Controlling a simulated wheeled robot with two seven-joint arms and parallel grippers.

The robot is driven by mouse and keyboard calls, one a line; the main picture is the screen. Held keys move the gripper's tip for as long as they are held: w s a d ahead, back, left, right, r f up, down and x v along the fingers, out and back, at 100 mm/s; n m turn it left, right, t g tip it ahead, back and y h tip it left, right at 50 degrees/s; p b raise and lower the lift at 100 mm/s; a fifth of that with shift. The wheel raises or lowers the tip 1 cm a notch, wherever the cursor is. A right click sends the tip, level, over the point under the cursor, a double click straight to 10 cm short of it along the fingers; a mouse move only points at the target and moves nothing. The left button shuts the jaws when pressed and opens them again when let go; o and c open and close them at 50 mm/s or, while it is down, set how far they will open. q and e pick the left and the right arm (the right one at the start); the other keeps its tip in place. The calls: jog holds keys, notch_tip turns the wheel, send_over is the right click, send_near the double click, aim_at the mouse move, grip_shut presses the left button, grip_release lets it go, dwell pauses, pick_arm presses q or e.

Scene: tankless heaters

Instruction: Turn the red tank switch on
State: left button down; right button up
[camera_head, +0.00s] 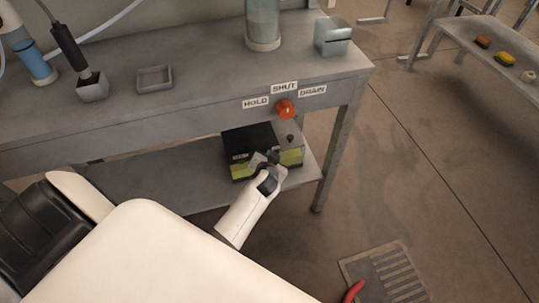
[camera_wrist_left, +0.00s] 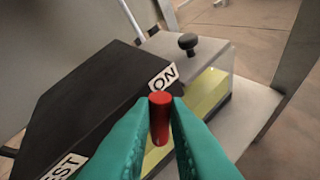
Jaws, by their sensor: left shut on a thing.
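The red tank switch (camera_wrist_left: 159,118) is a short red lever with a rounded end, seen in the left wrist view. It stands beside the ON label (camera_wrist_left: 163,77) at the edge of a black-topped tank box (camera_wrist_left: 90,95). The teal fingers of my left gripper (camera_wrist_left: 159,124) are shut on the switch, one on each side. In the head view my left gripper (camera_head: 267,166) is at the front of the tank box (camera_head: 250,138) on the lower shelf and hides the switch. A second label (camera_wrist_left: 65,167) is cut off and reads "EST". My right gripper is not identifiable.
An orange-red knob (camera_head: 286,109) with HOLD, SHUT and DRAIN labels is on the bench front just above the box. A black knob (camera_wrist_left: 188,42) stands on the box's grey end. A bench leg (camera_head: 335,150) is to the right. Floor beyond is open, with a grate (camera_head: 385,272).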

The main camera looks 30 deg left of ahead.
pick_arm(q)
jog(key=shift+w, duration=0.1)
pick_arm(e)
jog(key=shift+r, duration=0.15)
pick_arm(q)
jog(key=shift+d, duration=0.1)
jog(key=c, duration=1.7)
grip_release()
